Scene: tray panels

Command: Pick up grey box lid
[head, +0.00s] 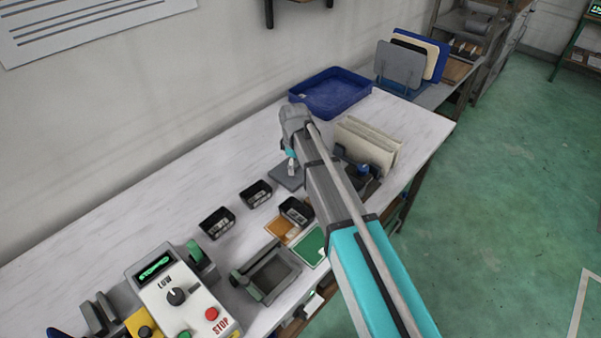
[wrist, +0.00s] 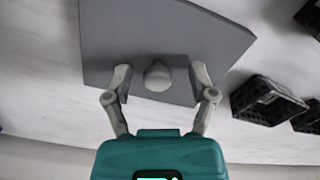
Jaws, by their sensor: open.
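The grey box lid (wrist: 175,30) is a flat grey panel with a rounded knob (wrist: 157,76) near its middle. It lies on the white bench and fills the upper part of the wrist view. In the head view the lid (head: 284,181) shows partly, with my arm hiding some of it. My gripper (wrist: 159,78) is open, with one finger on each side of the knob. The fingertips appear apart from the knob. In the head view my gripper (head: 291,168) is over the lid, and its fingers are small and partly hidden.
Black bins (head: 217,222) stand near the lid; they also show at right in the wrist view (wrist: 266,100). A blue tray (head: 331,92) sits at the back, with cream panels (head: 367,143) right of my arm. A control box (head: 183,297) stands in front.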

